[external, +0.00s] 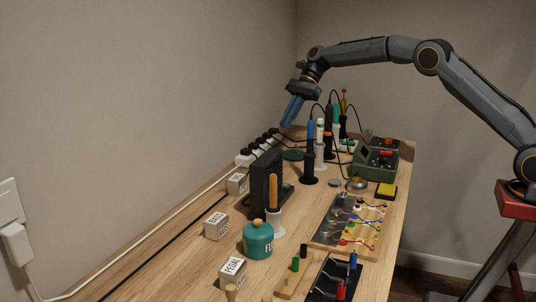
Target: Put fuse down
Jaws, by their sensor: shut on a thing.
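My gripper (287,120) is raised above the far left end of the wooden workbench, above and behind the power strip. Its blue fingers point down and slightly left. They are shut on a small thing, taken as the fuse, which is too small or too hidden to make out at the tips. The fingertips look apart from the bench and its objects. No other fuse can be made out.
Plugs fill the power strip (245,158) along the wall. Soldering irons in stands, a green device (375,165), a black fan-like box (266,180), a teal pot (258,240) and wired boards crowd the workbench (180,262). White labelled blocks (216,226) line its left side.

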